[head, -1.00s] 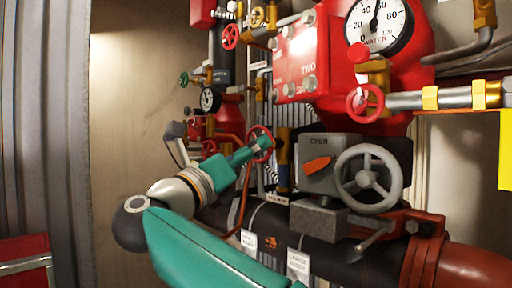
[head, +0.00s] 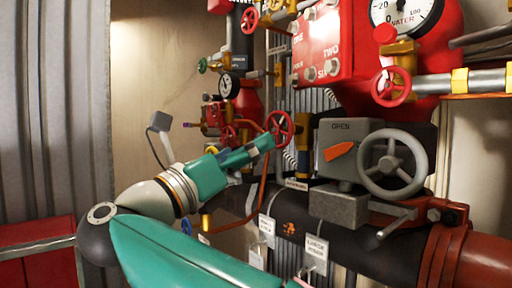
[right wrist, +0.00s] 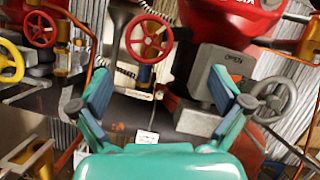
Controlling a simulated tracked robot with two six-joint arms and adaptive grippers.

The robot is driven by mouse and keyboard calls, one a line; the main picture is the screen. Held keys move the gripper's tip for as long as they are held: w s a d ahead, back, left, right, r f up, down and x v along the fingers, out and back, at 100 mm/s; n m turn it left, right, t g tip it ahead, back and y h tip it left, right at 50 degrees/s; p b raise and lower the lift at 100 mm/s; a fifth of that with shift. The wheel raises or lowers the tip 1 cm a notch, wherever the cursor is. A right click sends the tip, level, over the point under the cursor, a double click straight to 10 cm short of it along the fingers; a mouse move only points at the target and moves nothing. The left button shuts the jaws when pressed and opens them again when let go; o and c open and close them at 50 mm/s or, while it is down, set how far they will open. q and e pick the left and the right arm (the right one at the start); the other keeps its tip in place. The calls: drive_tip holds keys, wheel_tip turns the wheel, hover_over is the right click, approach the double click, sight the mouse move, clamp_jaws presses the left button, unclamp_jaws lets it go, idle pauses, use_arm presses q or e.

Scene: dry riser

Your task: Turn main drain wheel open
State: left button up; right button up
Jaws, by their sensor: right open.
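A red handwheel (head: 280,128) stands near mid-picture in the head view, beside a blue and yellow valve body. I cannot read a label naming it as the main drain wheel. It also shows in the right wrist view (right wrist: 148,38), ahead of my right gripper and framed between its fingers. My right gripper (right wrist: 160,72) is open, with nothing between the fingertips. In the head view my right gripper (head: 262,143) is just left of the red wheel and overlaps its edge; contact cannot be told. My left gripper is not in view.
A grey handwheel (head: 392,165) on a grey box with an orange pointer, marked OPEN, stands to the right. A large dark pipe (head: 365,245) runs below. Another red wheel (head: 391,86) is at upper right. A yellow wheel (right wrist: 10,62) is at left in the wrist view.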

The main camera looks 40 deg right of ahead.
sight(275, 136)
drive_tip(key=w+a+f+m+g+b, duration=0.2)
drive_tip(key=a+f+m+b, duration=0.2)
drive_tip(key=a, duration=0.1)
drive_tip(key=shift+h, duration=0.3)
drive_tip(key=p+x, duration=0.5)
drive_tip(key=x, duration=1.1)
drive_tip(key=shift+w+d, duration=0.1)
drive_tip(key=shift+d, duration=0.05)
drive_tip(key=c, duration=1.1)
